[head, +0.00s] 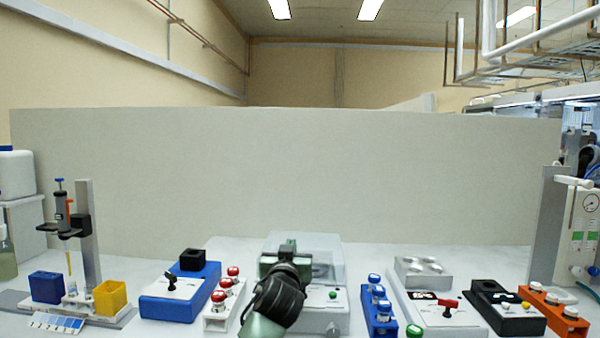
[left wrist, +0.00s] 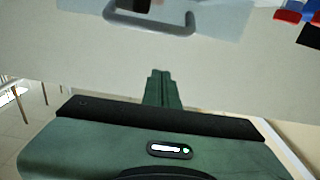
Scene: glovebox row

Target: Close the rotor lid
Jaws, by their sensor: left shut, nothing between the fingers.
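A light grey machine (head: 322,317) with a green button stands at the middle of the bench, with a clear, greyish lid (head: 325,246) over its back part. My arm and gripper hide much of it, so I cannot tell how far the lid is open. My left gripper (head: 288,246) is in front of the lid in the head view. In the left wrist view its green fingers (left wrist: 161,74) are together and empty. A grey bar handle (left wrist: 150,24) shows beyond the fingertips, apart from them in the picture. My right gripper is not in view.
A blue device (head: 180,303) and a white rack of red-capped vials (head: 222,318) stand left of the machine. A blue vial rack (head: 379,318), a white device with a red lever (head: 447,312) and a black device (head: 505,315) stand right. A pale wall (head: 400,175) closes the back.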

